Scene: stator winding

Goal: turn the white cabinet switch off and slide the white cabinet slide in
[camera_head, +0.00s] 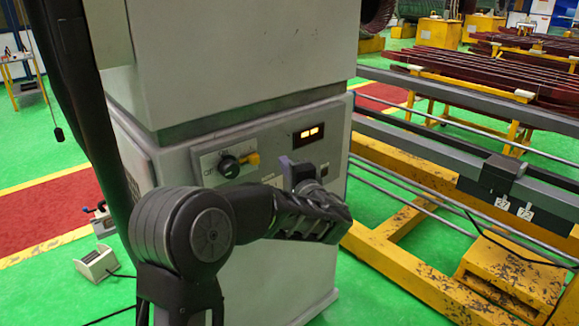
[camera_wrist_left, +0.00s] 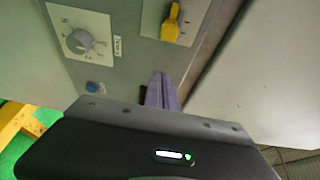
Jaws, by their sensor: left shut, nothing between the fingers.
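The white cabinet (camera_head: 260,62) stands in front of me, with a control panel on its front. Its switch (camera_head: 229,165) has a black hub and a yellow handle on a plate marked OFF at left. In the left wrist view the yellow handle (camera_wrist_left: 172,22) is at the top, beyond the fingertips. My left gripper (camera_head: 287,168) is in front of the panel, right of the switch and apart from it. Its purple-grey fingers (camera_wrist_left: 160,80) are shut and empty. A grey dial (camera_wrist_left: 80,42) is left of them. I cannot make out the slide. My right gripper is out of view.
A lit orange display (camera_head: 309,132) is on the panel's upper right. A blue button (camera_wrist_left: 92,86) shows below the dial. A yellow and grey rail frame (camera_head: 415,148) stands close to the cabinet's right. A small white box (camera_head: 97,263) lies on the green floor at left.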

